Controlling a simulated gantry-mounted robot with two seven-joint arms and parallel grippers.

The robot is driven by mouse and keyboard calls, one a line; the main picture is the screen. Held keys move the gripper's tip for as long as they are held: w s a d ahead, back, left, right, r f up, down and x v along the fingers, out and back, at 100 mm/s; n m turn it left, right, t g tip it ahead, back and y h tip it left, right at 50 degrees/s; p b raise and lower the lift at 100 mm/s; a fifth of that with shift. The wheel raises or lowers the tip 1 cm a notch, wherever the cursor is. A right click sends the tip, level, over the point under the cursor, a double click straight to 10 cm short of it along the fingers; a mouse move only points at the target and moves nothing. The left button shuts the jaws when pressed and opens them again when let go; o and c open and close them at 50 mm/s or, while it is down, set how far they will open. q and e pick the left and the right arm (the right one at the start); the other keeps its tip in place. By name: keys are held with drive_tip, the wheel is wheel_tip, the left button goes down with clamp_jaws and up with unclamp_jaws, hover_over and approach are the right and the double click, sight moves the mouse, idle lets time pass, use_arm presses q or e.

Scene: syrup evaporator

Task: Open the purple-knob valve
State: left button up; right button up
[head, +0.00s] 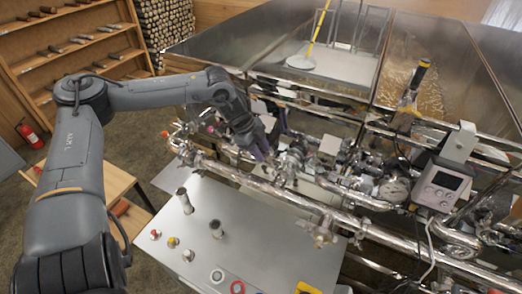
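My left arm comes in from the left, and its gripper (262,143) is over the chrome pipework in front of the evaporator pans. Purple-grey patches show at the gripper's fingertips; I cannot tell whether they are finger pads or part of a purple knob. A small pinkish-purple knob (210,129) shows on the pipes to the left of the gripper, apart from it. The finger gap is too small and cluttered to read. Whether the gripper touches any valve is unclear. My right gripper is not in view.
Chrome pipes (285,194) with a pressure gauge (394,190) run across the middle. A control box (441,186) hangs at the right. A pale panel (255,252) with several buttons and two upright posts lies in front. A wooden shelf (75,50) stands back left.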

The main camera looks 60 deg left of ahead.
use_arm(q)
drive_tip(key=shift+c, duration=0.3)
clamp_jaws()
